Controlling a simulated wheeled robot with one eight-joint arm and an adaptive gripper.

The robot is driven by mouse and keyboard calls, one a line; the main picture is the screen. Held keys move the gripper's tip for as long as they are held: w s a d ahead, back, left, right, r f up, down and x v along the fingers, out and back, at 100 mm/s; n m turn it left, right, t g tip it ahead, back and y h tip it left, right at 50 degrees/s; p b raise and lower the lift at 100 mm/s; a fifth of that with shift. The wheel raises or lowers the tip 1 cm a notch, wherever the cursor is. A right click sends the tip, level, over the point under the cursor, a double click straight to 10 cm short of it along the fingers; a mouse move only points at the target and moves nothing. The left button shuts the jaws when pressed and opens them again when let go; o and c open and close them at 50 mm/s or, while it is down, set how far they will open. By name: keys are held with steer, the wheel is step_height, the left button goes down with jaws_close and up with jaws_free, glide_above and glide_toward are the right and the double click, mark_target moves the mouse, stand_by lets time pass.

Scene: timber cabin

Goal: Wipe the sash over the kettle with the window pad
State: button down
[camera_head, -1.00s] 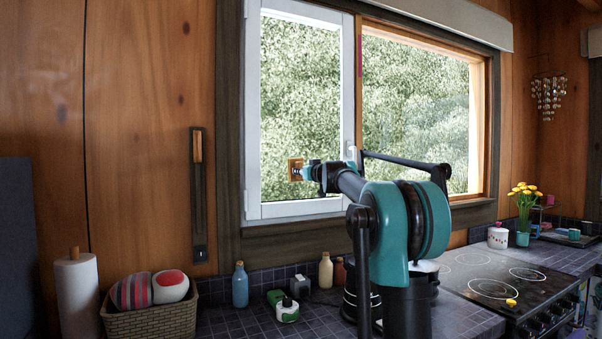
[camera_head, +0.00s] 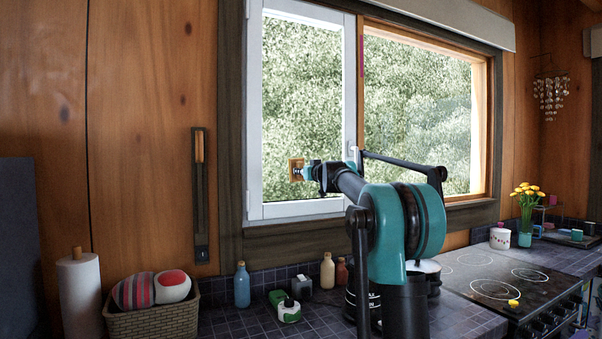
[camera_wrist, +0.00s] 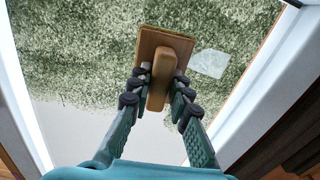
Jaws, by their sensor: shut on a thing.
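The window pad (camera_head: 296,170), a brown wooden block with a lighter handle, is in front of the lower part of the white-framed left sash (camera_head: 254,120). My gripper (camera_head: 313,171) is shut on its handle from the right. In the wrist view the pad (camera_wrist: 152,48) is gripped by my gripper (camera_wrist: 162,77), with the sash glass (camera_wrist: 80,60) beyond. I cannot tell if the pad touches the glass. A pale, see-through patch (camera_wrist: 208,63) shows on the glass right of the pad. I cannot clearly identify a kettle; my arm hides part of the counter.
Below the window, the tiled counter (camera_head: 235,318) holds a blue bottle (camera_head: 242,286), a cream bottle (camera_head: 327,271) and a green-white container (camera_head: 288,311). A basket (camera_head: 155,323) and paper roll (camera_head: 80,295) stand left. The stove (camera_head: 500,275) is at right.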

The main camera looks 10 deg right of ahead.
steer(key=d, duration=0.1)
steer(key=w+d, duration=0.1)
steer(key=d, duration=0.1)
steer(key=shift+w+d, duration=0.15)
steer(key=shift+d, duration=0.1)
steer(key=shift+a, duration=0.1)
steer(key=shift+s+a, duration=0.3)
steer(key=shift+a, duration=0.7)
steer(key=shift+s+a, duration=0.25)
steer(key=shift+a, duration=0.7)
steer(key=shift+s, duration=0.1)
steer(key=shift+s, duration=0.25)
steer(key=shift+v, duration=2.65)
steer(key=shift+d, duration=0.25)
